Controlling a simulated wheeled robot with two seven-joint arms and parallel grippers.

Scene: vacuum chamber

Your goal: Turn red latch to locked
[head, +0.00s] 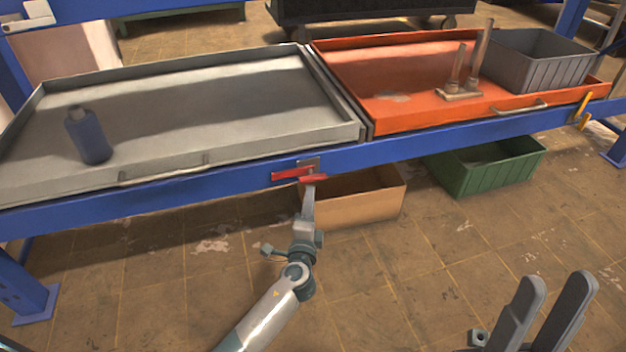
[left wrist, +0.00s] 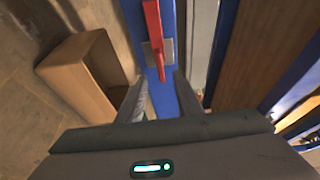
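The red latch (head: 288,174) is on the front of the blue beam, mounted by a small grey plate (head: 311,163). In the head view its red handle lies roughly along the beam. In the left wrist view the red latch (left wrist: 154,32) runs down from the top over its plate (left wrist: 150,54). My left gripper (head: 309,187) is just below the latch. In the left wrist view its fingers (left wrist: 161,88) are apart, with the latch's lower end near the gap between the tips; I see no contact. My right gripper (head: 563,281) is open and empty at lower right.
Above the beam are a grey tray (head: 250,132) with a dark blue bottle (head: 88,136) and an orange tray (head: 345,75) with a grey bin (head: 540,65). Below are a cardboard box (head: 365,205) and a green crate (head: 500,172). A yellow latch (head: 582,106) is far right.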

